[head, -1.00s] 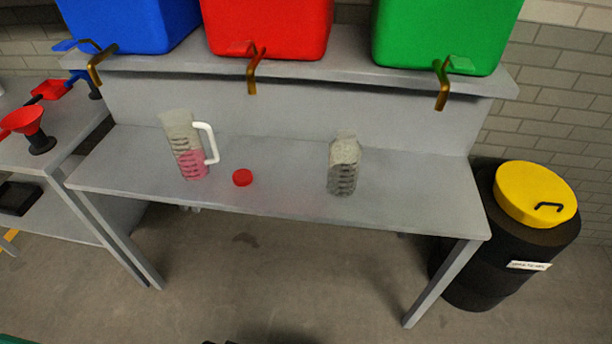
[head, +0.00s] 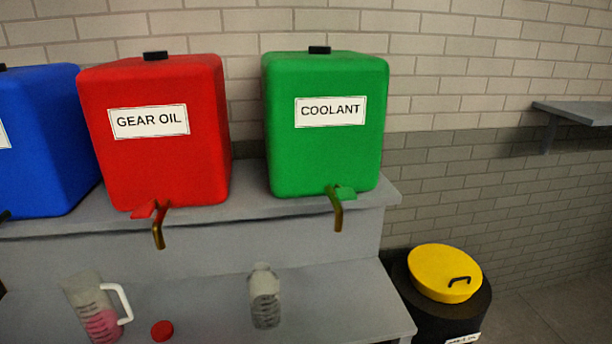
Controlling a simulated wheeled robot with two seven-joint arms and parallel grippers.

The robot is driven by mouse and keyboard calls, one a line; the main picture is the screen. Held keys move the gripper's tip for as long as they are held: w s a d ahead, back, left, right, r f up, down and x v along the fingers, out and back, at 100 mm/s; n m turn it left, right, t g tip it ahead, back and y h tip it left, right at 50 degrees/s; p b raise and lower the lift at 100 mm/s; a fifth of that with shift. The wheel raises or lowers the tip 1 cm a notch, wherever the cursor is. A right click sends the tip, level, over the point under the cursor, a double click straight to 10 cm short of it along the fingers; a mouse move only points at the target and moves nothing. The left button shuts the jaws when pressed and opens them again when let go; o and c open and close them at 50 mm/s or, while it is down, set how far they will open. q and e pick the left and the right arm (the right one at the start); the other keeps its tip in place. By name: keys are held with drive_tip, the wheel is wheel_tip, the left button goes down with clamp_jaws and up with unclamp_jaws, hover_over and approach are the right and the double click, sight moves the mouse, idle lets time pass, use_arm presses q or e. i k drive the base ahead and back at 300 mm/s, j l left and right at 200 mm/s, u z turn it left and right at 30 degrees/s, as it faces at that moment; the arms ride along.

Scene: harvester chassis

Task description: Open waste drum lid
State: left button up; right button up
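The waste drum (head: 452,322) is a black drum standing on the floor to the right of the bench, in the lower right of the head view. Its yellow lid (head: 440,268) sits on top and looks closed. A small dark handle (head: 460,280) is on the lid's right side. A white label shows at the bottom edge of the picture, partly cut off. Neither of my grippers is in view.
Blue (head: 35,140), red (head: 160,135) and green (head: 325,120) tanks with taps stand on the upper shelf (head: 250,205). A pitcher with pink liquid (head: 95,310), a red cap (head: 162,330) and a clear bottle (head: 264,298) stand on the bench below. A wall shelf (head: 580,112) is at right.

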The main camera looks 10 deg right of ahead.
sight(446, 270)
drive_tip(key=z, duration=1.3)
